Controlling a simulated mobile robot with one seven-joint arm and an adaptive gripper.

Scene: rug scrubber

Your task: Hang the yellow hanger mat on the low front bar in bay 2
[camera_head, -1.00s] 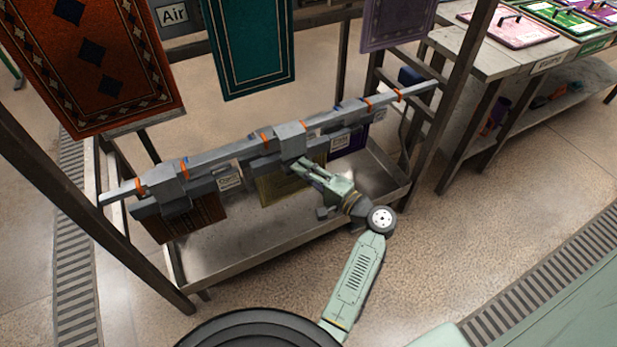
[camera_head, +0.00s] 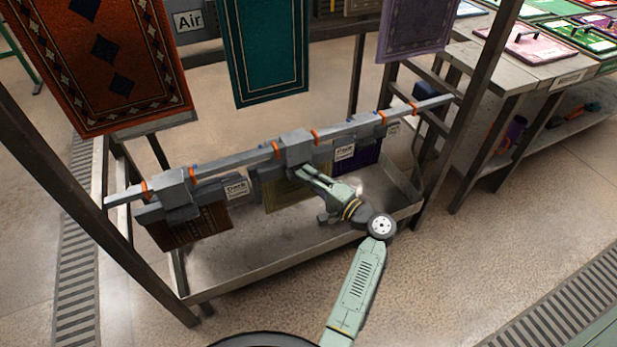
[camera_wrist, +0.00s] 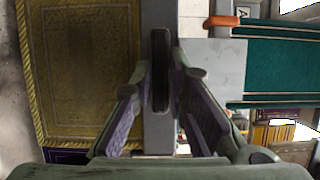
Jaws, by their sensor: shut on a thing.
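The yellow mat (camera_head: 298,190) hangs below its grey hanger (camera_head: 296,147) in the head view. The hanger's block appears to sit over the low front bar (camera_head: 240,158), between two orange rings in the bar's middle stretch. My gripper (camera_head: 304,172) reaches it from the front right and is shut on the hanger. In the wrist view my fingertips (camera_wrist: 161,78) close on a dark grip of the hanger, and the yellow mat (camera_wrist: 82,65) hangs on the left side of the picture. Contact between hanger and bar is too small to make out.
A brown mat (camera_head: 193,228) hangs to the left on the same bar, and a purple mat (camera_head: 368,156) to the right. Larger red (camera_head: 105,55) and teal (camera_head: 262,50) rugs hang above. A metal tray (camera_head: 235,262) lies below; rack posts stand at both sides.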

